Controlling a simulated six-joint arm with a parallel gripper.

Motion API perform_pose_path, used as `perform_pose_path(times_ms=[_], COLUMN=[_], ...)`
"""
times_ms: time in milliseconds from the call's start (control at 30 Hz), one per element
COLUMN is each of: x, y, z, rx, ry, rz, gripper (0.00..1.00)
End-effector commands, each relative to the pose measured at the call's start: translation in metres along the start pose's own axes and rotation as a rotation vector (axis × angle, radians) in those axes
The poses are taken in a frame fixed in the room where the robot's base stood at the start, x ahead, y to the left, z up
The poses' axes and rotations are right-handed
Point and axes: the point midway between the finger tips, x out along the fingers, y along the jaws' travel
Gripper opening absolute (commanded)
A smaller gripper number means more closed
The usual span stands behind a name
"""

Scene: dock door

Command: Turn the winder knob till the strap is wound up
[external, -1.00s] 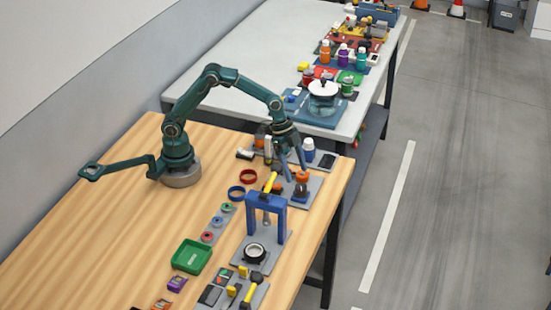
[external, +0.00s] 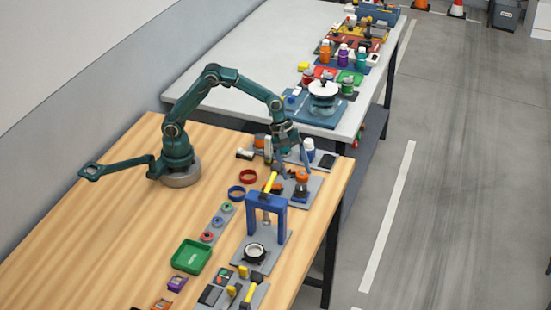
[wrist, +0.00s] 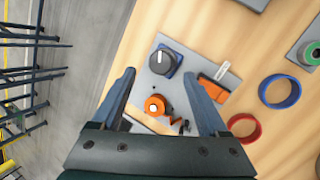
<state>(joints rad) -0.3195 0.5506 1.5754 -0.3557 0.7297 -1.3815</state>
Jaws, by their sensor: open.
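A grey plate (wrist: 184,62) carries an orange round knob (wrist: 156,105) with a pale tan strip beside it; I cannot tell whether the strip is the strap. Also on the plate is a dark dial with a white mark on a blue base (wrist: 163,60). In the external view the orange knob (external: 302,177) stands near the table's right edge. My gripper (wrist: 160,74) is open, with one finger on either side of the orange knob in the wrist view and nothing held. I cannot tell whether the fingers touch it. The palm hides the lower part of the wrist view.
An orange block (wrist: 213,88) sits beside the knob. A red ring (external: 248,176) and a blue ring (external: 236,192) lie to the left. A blue frame (external: 266,205) stands close in front. A white bottle (external: 309,148) is behind. Bare wood lies left of the rings.

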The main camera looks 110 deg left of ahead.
Motion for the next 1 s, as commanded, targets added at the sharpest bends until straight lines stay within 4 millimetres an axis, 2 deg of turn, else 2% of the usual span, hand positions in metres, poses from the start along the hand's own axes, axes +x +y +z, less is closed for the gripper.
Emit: perform_pose_path(times_ms=[100, 200, 400, 567, 800, 1000], x=[0.0, 0.0, 0.0, 0.007, 0.037, 0.051], y=[0.0, 0.0, 0.0, 0.0, -0.001, 0.0], z=[0.0, 0.0, 0.0, 0.0, 0.0, 0.0], rx=[-0.303, -0.53, -0.815, -0.877, -0.877, -0.875], ry=[0.0, 0.0, 0.0, 0.001, 0.002, -0.001], rz=[0.0, 0.0, 0.0, -0.003, -0.005, -0.001], gripper=[0.77, 0.77, 0.77, 0.77, 0.77, 0.77])
